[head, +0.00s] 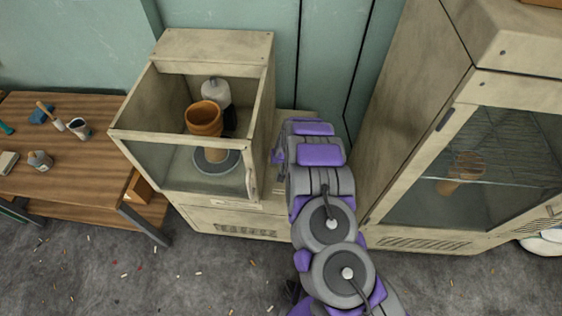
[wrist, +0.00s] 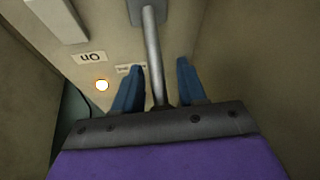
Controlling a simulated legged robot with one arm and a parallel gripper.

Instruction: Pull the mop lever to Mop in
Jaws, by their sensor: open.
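The lever (wrist: 152,45) is a grey metal rod on a dark mounting plate (wrist: 148,10) in the wrist view. My gripper (wrist: 156,68) is open, with one blue finger on each side of the rod. There are gaps between the rod and both fingers. A label reading "On" (wrist: 91,57) shows upside down on the beige panel. Another label (wrist: 130,68) is partly behind the left finger, and I cannot read it. In the head view my arm hides the lever and my fingers, beside the glazed cabinet (head: 260,110).
A lamp (wrist: 102,85) glows on the panel. Beige walls stand close on both sides in the wrist view. The cabinet holds a goblet drum (head: 205,118) on a round base. A taller cabinet (head: 400,130) stands right of my arm. A wooden table (head: 85,165) stands left.

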